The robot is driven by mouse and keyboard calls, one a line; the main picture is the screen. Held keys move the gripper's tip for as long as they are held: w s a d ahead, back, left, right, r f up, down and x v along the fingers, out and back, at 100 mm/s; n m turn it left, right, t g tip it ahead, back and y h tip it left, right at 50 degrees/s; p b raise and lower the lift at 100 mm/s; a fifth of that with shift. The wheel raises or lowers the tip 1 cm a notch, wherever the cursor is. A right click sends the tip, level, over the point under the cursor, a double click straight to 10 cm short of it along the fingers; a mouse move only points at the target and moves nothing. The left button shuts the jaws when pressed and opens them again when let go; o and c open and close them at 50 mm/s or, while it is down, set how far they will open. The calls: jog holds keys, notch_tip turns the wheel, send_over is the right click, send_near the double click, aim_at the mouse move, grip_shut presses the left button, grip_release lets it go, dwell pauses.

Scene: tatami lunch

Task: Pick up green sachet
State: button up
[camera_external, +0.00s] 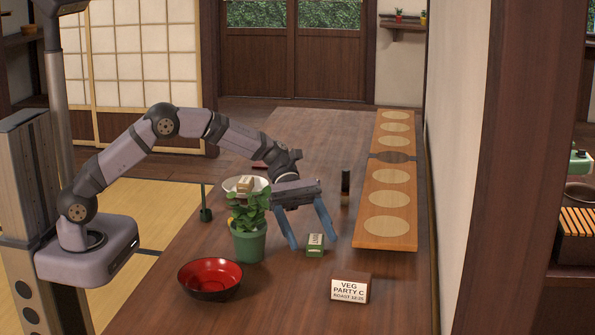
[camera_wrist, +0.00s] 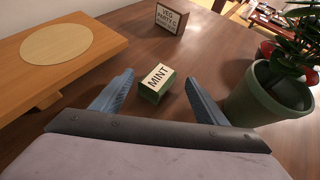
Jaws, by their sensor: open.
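The green sachet (camera_external: 315,245) is a small green block with a pale label, lying on the brown table. In the wrist view the sachet (camera_wrist: 156,85) shows its label reading "MINT". My gripper (camera_external: 312,242) is open, with its two blue fingers pointing down to the table. In the wrist view the open fingers (camera_wrist: 158,88) stand on either side of the sachet, with gaps between them and it. I cannot tell whether the fingertips are level with the sachet. Nothing hides the sachet in the wrist view.
A potted plant (camera_external: 249,240) stands close left of the gripper. A red bowl (camera_external: 210,279) and a sign reading "VEG PARTY C" (camera_external: 350,288) are nearer the camera. A raised wooden board (camera_external: 385,241) with round mats lies to the right. A dark upright object (camera_external: 345,187) stands behind.

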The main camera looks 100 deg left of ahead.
aim_at(311, 236)
jog(key=shift+w+d+f, duration=0.1)
jog(key=shift+w+d, duration=0.05)
jog(key=shift+d, duration=0.05)
jog(key=c, duration=1.5)
jog(key=shift+o, duration=0.2)
notch_tip(311, 236, up, 10)
jog(key=p, duration=0.1)
jog(key=shift+p, duration=0.4)
